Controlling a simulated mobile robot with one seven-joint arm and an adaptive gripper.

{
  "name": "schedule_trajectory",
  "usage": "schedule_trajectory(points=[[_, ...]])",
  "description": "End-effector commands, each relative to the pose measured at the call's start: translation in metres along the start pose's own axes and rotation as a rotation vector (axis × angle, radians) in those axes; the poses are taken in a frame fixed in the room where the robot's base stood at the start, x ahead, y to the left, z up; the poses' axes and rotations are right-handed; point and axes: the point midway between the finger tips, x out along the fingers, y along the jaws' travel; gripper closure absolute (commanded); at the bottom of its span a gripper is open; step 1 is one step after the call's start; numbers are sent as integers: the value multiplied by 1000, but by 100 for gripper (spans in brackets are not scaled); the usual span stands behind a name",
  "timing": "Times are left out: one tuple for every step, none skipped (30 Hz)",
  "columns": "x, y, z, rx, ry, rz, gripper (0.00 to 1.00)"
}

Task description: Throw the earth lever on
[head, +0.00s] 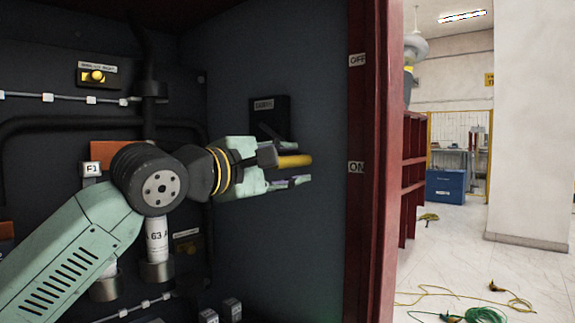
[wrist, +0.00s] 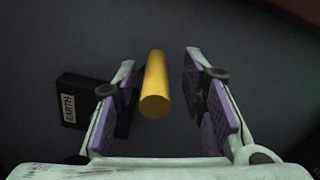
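The earth lever's yellow handle (head: 294,161) sticks out from a dark mount (head: 270,117) on the cabinet's right inner wall. In the head view it lies level with the upper part of the gap between my fingers. In the wrist view the yellow handle (wrist: 155,85) stands between my two open fingers, nearer the left one, with a gap on the right. The dark block with the EARTH label (wrist: 68,109) is left of the fingers. My gripper (head: 300,170) is open around the handle; whether the left finger touches it I cannot tell.
Fuse-like white cylinders and pipes are at the cabinet's back left. Cables (head: 470,300) lie on the floor outside. The wall area below my gripper is clear.

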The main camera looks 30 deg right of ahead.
Motion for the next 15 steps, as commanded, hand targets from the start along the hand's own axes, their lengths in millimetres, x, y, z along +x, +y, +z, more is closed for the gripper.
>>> schedule_trajectory(points=[[-1,1,0,0,0,1,62],[-2,1,0,0,1,2,62],[-4,1,0,0,1,2,62],[-7,1,0,-1,1,3,62],[-10,1,-1,-1,0,4,62],[-16,1,-1,-1,1,4,62],[-21,1,-1,0,2,4,62],[-26,1,-1,0,2,3,62],[-33,1,-1,-1,2,4,62],[-39,1,-2,-1,3,4,62],[-44,1,-1,-1,2,3,62],[-50,0,0,-1,1,3,62],[-55,0,0,-1,2,2,62],[-59,0,-1,-1,2,2,62],[-64,0,-1,-1,1,2,62]])
